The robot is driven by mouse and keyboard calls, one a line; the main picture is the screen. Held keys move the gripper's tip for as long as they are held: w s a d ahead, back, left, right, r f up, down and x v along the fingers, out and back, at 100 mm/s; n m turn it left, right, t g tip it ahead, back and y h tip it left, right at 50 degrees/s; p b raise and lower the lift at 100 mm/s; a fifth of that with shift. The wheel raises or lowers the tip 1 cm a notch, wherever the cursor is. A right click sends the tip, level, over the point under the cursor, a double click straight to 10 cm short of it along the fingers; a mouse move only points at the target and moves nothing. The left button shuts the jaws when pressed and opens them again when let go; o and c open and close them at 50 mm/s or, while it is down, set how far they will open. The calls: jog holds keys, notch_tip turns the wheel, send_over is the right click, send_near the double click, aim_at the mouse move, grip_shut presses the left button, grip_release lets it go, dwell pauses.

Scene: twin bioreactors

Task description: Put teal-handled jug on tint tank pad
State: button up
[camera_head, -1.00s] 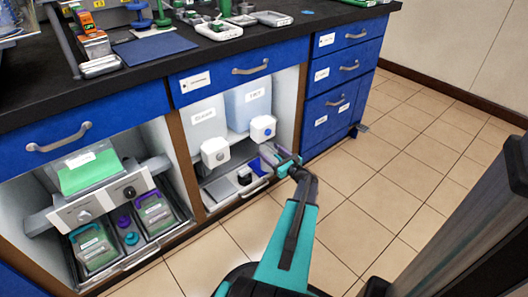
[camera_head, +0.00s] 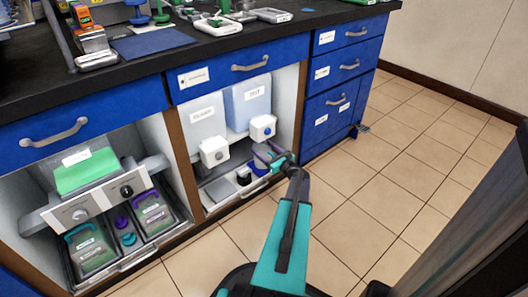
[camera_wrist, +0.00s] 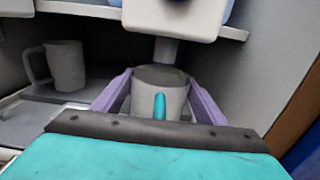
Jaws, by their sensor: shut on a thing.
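The teal-handled jug shows in the wrist view as a grey cup (camera_wrist: 158,92) with an upright teal handle (camera_wrist: 159,107) facing me. My gripper (camera_wrist: 160,98) has its purple fingers on both sides of the jug and is shut on it. The jug is upright below a tap spout; whether its base touches the shelf is hidden. In the head view my gripper (camera_head: 270,155) is in the cupboard's lower right opening, below the tap of the tint tank (camera_head: 247,103). The tint tank pad cannot be told apart clearly; a blue patch (camera_head: 258,187) lies below my gripper.
A second grey jug (camera_wrist: 65,66) stands on the left in the wrist view. A second tank (camera_head: 203,122) with a white tap (camera_head: 214,151) stands left of the tint tank. The cupboard's side wall (camera_wrist: 265,75) is close on the right. The floor in front is clear.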

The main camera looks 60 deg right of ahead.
jog(key=shift+f, duration=0.1)
dwell(0.3)
jog(key=o, duration=1.7)
jog(key=shift+s+a+r, duration=0.1)
jog(key=shift+s+r, duration=0.1)
jog(key=shift+s, duration=0.35)
jog(key=p+v, duration=0.3)
jog(key=v, duration=0.8)
jog(key=shift+a+p, duration=0.1)
jog(key=shift+p, duration=0.25)
